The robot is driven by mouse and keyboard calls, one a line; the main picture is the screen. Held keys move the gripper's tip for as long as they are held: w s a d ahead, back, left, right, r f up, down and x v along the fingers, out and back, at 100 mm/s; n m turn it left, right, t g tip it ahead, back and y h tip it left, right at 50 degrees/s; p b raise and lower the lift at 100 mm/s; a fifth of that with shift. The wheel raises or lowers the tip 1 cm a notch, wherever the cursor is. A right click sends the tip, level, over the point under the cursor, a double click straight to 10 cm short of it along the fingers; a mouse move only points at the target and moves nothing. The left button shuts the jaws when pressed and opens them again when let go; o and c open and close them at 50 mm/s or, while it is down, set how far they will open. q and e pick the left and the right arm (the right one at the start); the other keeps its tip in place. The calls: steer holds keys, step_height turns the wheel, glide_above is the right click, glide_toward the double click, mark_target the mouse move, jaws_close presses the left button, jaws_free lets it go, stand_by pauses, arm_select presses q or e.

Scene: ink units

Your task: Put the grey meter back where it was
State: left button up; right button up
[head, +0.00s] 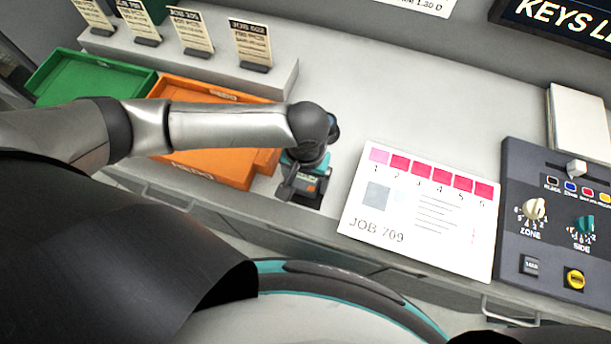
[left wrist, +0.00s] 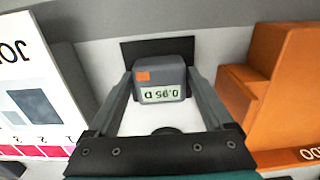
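The grey meter (left wrist: 160,78) has an orange patch and a small display that reads 0.95 D, upside down in the left wrist view. My left gripper (left wrist: 160,88) has a finger along each side of the meter, and both fingers look to touch it. A dark rectangular pad (left wrist: 127,52) lies under or just behind the meter. I cannot tell whether the meter rests on it. In the head view my left gripper (head: 303,184) points down near the bench's front edge and mostly hides the meter. My right gripper is not in view.
An orange tray (head: 215,168) stands close left of the gripper, with a green tray (head: 85,78) beyond. A JOB 709 card (head: 415,222) lies to the right, then a control panel (head: 555,225) with knobs. Job cards stand on a ledge (head: 280,78) behind. The bench middle (head: 400,100) is clear.

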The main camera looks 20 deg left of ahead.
mark_target(306, 180)
arm_select(q)
steer(key=shift+o, duration=0.9)
step_height(306, 180, up, 12)
steer(key=p, duration=0.2)
steer(key=shift+r, duration=0.2)
stand_by(0.8)
